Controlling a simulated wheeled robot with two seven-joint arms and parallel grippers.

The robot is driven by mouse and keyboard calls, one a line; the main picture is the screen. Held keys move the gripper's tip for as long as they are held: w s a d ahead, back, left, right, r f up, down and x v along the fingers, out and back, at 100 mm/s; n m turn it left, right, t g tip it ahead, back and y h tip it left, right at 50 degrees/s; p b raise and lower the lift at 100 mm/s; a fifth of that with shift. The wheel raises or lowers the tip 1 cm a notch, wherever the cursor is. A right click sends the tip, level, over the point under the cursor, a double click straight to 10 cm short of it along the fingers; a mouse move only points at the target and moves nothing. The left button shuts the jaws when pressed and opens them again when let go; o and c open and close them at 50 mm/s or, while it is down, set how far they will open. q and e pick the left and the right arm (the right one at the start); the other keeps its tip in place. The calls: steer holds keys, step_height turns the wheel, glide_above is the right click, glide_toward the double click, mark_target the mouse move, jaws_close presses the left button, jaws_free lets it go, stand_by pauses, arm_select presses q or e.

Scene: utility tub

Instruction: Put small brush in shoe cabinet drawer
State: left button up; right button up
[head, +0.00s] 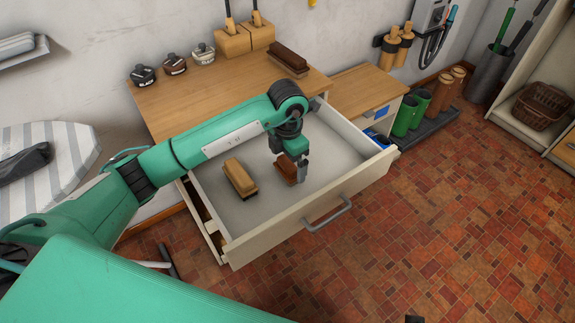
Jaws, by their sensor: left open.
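The shoe cabinet drawer (338,195) is pulled open, pale inside with a grey handle on its front. A small brown brush (286,167) lies on the drawer floor toward the right. My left gripper (301,178) reaches down into the drawer, open, right beside this brush; whether it touches it cannot be told. A tan brush with dark bristles (240,178) lies in the drawer to the left, apart from the gripper. A small dark tip at the bottom edge may belong to my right gripper (414,319); its jaws are not visible.
The wooden cabinet top (215,90) holds a larger dark brown brush (289,57), several small polish pots (175,64) and wooden blocks (232,41). Green boots (410,112) stand right of the drawer. An ironing board (70,150) is at left. The tiled floor in front is clear.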

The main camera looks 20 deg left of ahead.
mark_target(288, 163)
arm_select(q)
step_height(288, 163, up, 8)
steer(key=shift+r, duration=0.5)
arm_select(e)
steer(key=shift+f, duration=0.45)
steer(key=shift+a+r, duration=0.1)
steer(key=shift+r, duration=0.05)
